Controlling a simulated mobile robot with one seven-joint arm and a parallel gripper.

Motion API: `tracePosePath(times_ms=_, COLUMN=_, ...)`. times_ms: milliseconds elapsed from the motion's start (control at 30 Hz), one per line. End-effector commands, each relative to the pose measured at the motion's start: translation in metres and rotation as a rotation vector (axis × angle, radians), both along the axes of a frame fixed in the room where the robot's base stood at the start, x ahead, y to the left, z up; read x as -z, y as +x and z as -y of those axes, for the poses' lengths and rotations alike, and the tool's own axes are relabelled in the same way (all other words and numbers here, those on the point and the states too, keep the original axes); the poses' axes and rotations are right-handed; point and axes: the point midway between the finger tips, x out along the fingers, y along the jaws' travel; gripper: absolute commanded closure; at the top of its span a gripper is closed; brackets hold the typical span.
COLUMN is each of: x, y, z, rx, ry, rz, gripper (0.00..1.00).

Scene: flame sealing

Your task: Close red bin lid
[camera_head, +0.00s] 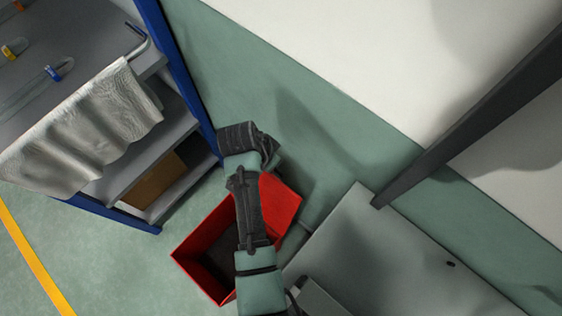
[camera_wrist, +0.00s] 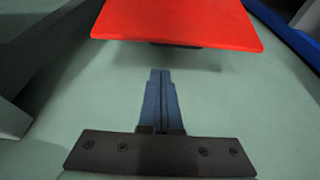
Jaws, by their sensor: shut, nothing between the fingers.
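The red bin (camera_head: 203,247) stands on the floor between the shelf and the grey table in the head view, its dark inside exposed. Its red lid (camera_head: 284,204) is open, at the bin's upper right side. My arm passes over the bin and hides part of it and of the lid. In the wrist view the lid (camera_wrist: 180,22) fills the top as a flat red panel. My gripper (camera_wrist: 160,72) has its blue fingers shut together and empty, below the lid's edge in that picture, with green floor showing between. The fingertips cannot be made out in the head view.
A blue-framed shelf (camera_head: 180,75) with a draped grey cloth (camera_head: 85,130) stands at the left. A grey table (camera_head: 390,260) is close on the bin's right, with a dark post (camera_head: 470,115) beside it. Green floor is clear above the bin, up to the white wall.

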Motion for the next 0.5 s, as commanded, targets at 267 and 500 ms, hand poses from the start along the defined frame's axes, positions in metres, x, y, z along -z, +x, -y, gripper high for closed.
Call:
tracePosePath(times_ms=267, x=0.022, y=0.005, z=0.004, rx=0.0, ry=0.0, rz=-0.001, gripper=1.0)
tracePosePath(times_ms=500, x=0.062, y=0.014, z=0.014, rx=0.001, ry=0.0, rz=-0.001, gripper=1.0)
